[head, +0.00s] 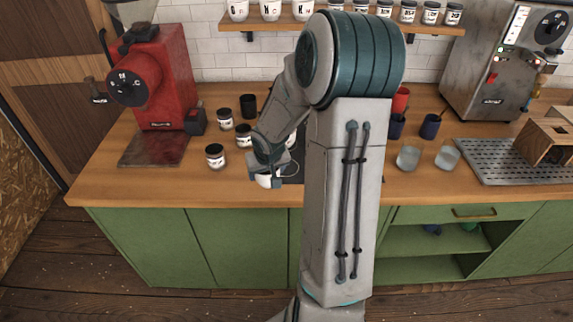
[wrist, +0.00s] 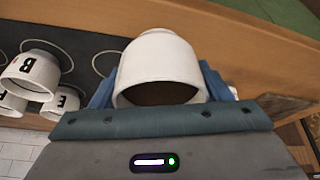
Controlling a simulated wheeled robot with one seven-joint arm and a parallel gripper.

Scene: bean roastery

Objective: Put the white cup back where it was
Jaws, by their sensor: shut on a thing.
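My gripper (head: 267,176) is shut on a white cup (wrist: 160,62), with a blue finger on each side of it in the wrist view. The cup's dark open mouth faces the wrist camera. In the head view the white cup (head: 265,182) shows below my gripper near the counter's front edge; I cannot tell whether it touches anything. A dark mat (wrist: 88,42) with thin pale ring outlines lies beside the cup. One ring (wrist: 105,62) to the left of the held cup looks empty. My arm hides most of the mat in the head view.
Several white lettered cups (wrist: 38,70) stand at the left in the wrist view. Small dark jars (head: 215,155) stand left of my gripper, near a red grinder (head: 150,80). Two clear glasses (head: 408,158) and a steel espresso machine (head: 500,65) are at the right.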

